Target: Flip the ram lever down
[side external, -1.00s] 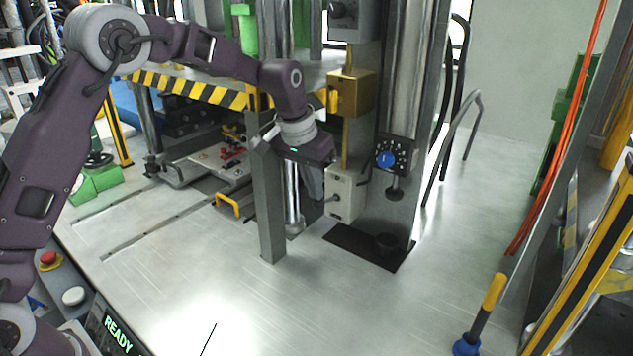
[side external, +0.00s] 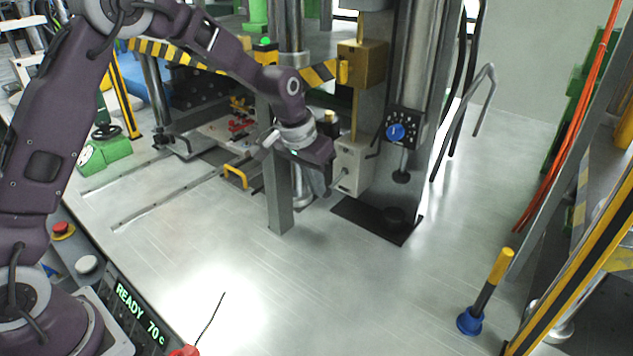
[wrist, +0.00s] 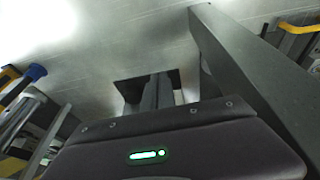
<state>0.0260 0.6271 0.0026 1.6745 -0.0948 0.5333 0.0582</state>
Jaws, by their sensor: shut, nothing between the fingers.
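A pale grey control box (side external: 352,166) is mounted on the press column in the side view. A small lever (side external: 341,179) sticks out of its front, toward my gripper; I take it for the ram lever, though its exact tilt is hard to tell. My gripper (side external: 325,188) points down just left of the box, its fingers shut and empty. I cannot tell whether the fingertips touch the lever. In the wrist view my shut fingers (wrist: 158,92) show beyond the dark gripper housing; the lever cannot be made out there.
A grey upright post (side external: 278,180) stands close left of my gripper. A brass-coloured block (side external: 361,63) sits above the box, and a blue dial (side external: 396,131) is to its right. A yellow-handled lever (side external: 490,285) with a blue base stands at the lower right.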

